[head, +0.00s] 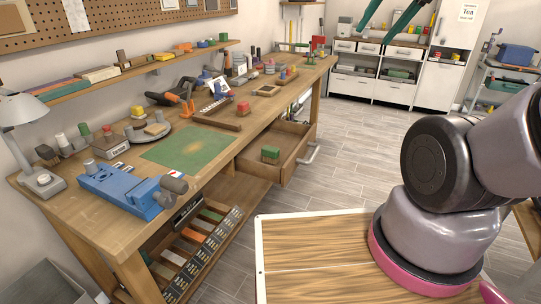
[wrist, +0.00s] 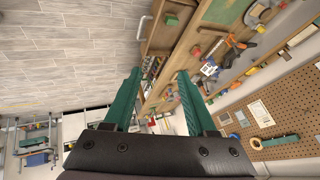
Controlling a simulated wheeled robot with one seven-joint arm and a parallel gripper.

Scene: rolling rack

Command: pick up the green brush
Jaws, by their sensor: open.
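I cannot make out a green brush for certain in either view. My gripper (head: 388,18) shows as two green fingers at the top of the head view. It also shows in the wrist view (wrist: 159,72), with its fingers wide apart and nothing between them. The rolling rack (head: 483,71) stands at the far right of the head view, partly behind my arm. It holds a blue bin (head: 516,55) and a green item (head: 506,86) too small to identify. In the wrist view the blue bin (wrist: 38,158) shows at lower left.
A long wooden workbench (head: 105,222) with tools runs along the left wall. Its drawer (head: 290,166) is pulled out and holds a green block (head: 270,154). White cabinets (head: 436,83) stand at the back. The grey floor (head: 340,135) between is clear.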

